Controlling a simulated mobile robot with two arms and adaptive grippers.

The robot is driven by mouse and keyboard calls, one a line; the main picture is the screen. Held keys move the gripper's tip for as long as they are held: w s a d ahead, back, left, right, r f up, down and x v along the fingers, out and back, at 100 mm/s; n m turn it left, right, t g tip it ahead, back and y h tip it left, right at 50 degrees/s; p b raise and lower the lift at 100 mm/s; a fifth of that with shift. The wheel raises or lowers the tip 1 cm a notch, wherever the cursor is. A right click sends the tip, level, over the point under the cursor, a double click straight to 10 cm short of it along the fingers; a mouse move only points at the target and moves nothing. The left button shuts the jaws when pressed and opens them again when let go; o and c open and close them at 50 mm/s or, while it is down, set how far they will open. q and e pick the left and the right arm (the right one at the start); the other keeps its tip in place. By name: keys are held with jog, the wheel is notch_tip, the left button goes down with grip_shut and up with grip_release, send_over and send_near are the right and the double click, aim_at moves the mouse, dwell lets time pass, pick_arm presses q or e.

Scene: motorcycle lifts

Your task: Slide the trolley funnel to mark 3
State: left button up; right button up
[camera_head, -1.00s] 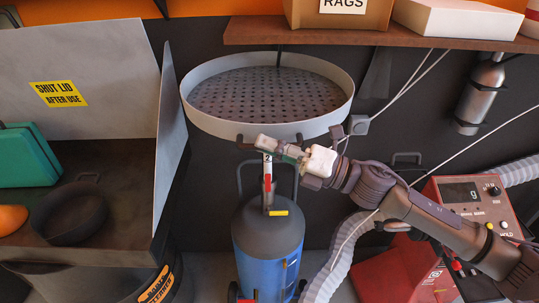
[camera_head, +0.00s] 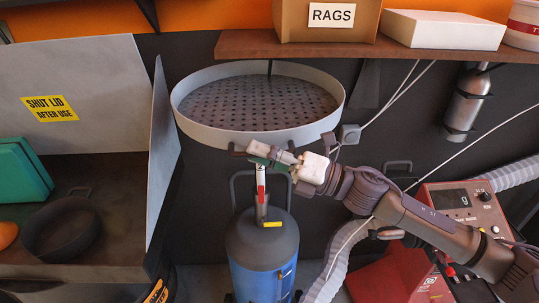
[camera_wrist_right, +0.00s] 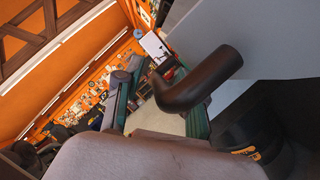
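The trolley funnel (camera_head: 190,118) is a wide round pale pan with a dark perforated plate, above a blue-and-dark tank (camera_head: 262,250). A short post (camera_head: 262,200) with red and yellow marks stands between them. My right gripper (camera_head: 268,155) is at the funnel's front rim, covering the post's top. A dark handle (camera_head: 238,150) projects from the rim just left of it. In the right wrist view, the teal-padded fingers of my right gripper (camera_wrist_right: 158,110) are apart. A dark bent handle (camera_wrist_right: 205,80) crosses over the right finger, its end between them; contact is unclear. My left gripper is out of view.
A grey open-lidded bin (camera_head: 152,150) stands left of the funnel. A shelf (camera_head: 240,45) with a rags box (camera_head: 325,30) is behind and above. A red device with a display (camera_head: 462,205) and a ribbed hose (camera_head: 335,270) are at the right.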

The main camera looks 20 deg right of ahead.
jog(key=v, duration=1.2)
dwell(0.5)
